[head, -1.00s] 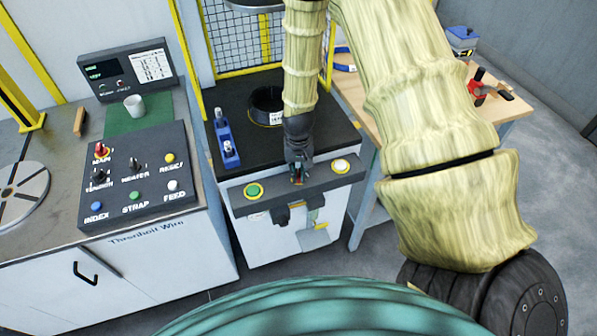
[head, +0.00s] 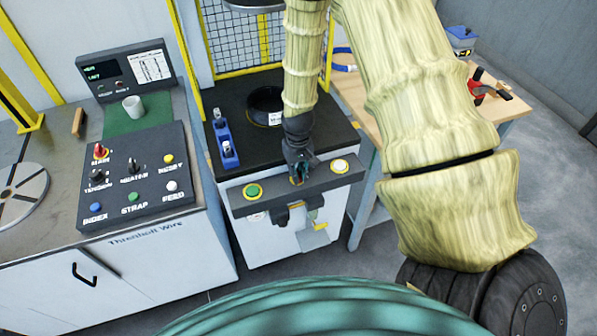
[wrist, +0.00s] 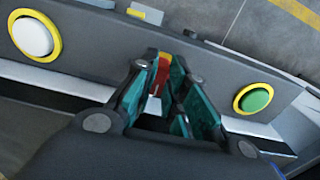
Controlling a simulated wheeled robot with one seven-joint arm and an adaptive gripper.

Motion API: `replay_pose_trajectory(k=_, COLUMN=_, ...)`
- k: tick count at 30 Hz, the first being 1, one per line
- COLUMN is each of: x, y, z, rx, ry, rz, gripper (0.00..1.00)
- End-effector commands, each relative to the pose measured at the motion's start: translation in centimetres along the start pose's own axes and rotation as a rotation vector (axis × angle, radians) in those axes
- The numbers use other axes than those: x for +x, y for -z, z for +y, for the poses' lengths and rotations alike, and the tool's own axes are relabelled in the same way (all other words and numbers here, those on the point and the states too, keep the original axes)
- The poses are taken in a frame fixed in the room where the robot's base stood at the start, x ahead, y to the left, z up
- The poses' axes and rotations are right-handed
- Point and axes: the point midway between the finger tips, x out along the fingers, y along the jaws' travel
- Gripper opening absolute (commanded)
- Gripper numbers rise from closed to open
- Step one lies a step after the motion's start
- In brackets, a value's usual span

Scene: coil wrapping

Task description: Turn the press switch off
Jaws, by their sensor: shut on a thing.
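The press (head: 268,214) stands in the middle of the head view, with a dark front bar carrying a green button (head: 253,191) and a white button (head: 340,166). My gripper (head: 298,176) reaches down to the bar between these buttons. In the wrist view the press switch (wrist: 161,74), a small red and yellow piece, shows between my teal fingers (wrist: 165,92). The fingers are shut on it. Most of the switch is hidden by the fingers, and its setting cannot be read. The green button (wrist: 254,98) and white button (wrist: 33,36) flank the gripper there.
A dark coil (head: 265,103) and a blue fixture (head: 224,140) sit on the press top. A control panel (head: 135,180) with several knobs and buttons is on the left bench. A wooden table (head: 365,110) with tools stands at right.

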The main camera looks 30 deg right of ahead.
Motion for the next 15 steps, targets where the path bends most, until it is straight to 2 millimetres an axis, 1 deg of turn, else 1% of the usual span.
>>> replay_pose_trajectory(k=1, x=0.02, y=-0.09, z=0.06, rx=-0.001, ry=-0.001, rz=-0.002, gripper=0.00)
replay_pose_trajectory(k=2, x=0.02, y=-0.09, z=0.06, rx=-0.001, ry=-0.001, rz=-0.002, gripper=0.15)
replay_pose_trajectory(k=3, x=0.02, y=-0.08, z=0.06, rx=0.000, ry=-0.001, rz=-0.002, gripper=0.22)
replay_pose_trajectory(k=5, x=0.02, y=-0.07, z=0.05, rx=0.000, ry=-0.001, rz=-0.002, gripper=0.33)
replay_pose_trajectory(k=6, x=0.02, y=-0.06, z=0.04, rx=0.000, ry=-0.001, rz=-0.001, gripper=0.35)
replay_pose_trajectory(k=15, x=-0.07, y=0.00, z=-0.01, rx=0.000, ry=0.000, rz=0.000, gripper=0.35)
